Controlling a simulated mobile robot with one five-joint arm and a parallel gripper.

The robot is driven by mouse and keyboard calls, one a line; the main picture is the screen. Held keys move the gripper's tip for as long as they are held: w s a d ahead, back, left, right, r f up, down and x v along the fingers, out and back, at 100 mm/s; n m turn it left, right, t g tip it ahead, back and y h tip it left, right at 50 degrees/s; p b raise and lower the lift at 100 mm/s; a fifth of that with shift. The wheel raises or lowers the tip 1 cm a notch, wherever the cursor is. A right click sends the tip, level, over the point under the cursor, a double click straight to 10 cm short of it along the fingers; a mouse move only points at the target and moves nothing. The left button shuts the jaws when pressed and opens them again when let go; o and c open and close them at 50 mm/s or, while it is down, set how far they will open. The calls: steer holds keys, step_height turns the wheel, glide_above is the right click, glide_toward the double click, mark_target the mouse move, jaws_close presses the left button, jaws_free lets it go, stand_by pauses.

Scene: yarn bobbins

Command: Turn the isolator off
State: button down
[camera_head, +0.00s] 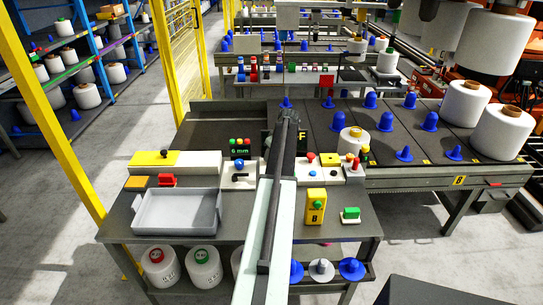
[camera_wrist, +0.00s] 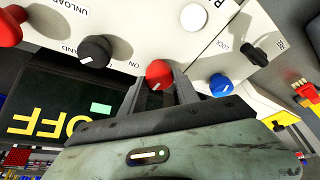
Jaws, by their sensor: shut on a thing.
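A red knob (camera_wrist: 158,73) on a pale control panel (camera_wrist: 145,22) sits at the fingertips of my gripper (camera_wrist: 160,92) in the wrist view. My gripper is shut on this knob. The word ON is printed on the panel just left of it. A dark display (camera_wrist: 60,115) below the panel shows large yellow letters reading OFF, upside down in this view. The fingers hide the lower side of the knob and any marking there. In the head view my arm covers the middle of the panel, so the knob is hidden there.
Close by in the wrist view are a black knob (camera_wrist: 95,51), a white knob (camera_wrist: 194,19), a blue knob (camera_wrist: 220,85) and a black switch (camera_wrist: 258,52). In the head view a grey tray (camera_head: 176,211) and a yellow box (camera_head: 316,207) stand on the bench.

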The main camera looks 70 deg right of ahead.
steer(key=shift+s+n, duration=0.1)
steer(key=shift+n, duration=0.3)
steer(key=c, duration=0.9)
jaws_free()
steer(key=p+v, duration=0.7)
steer(key=shift+s+r, duration=0.2)
steer(key=shift+r, duration=0.15)
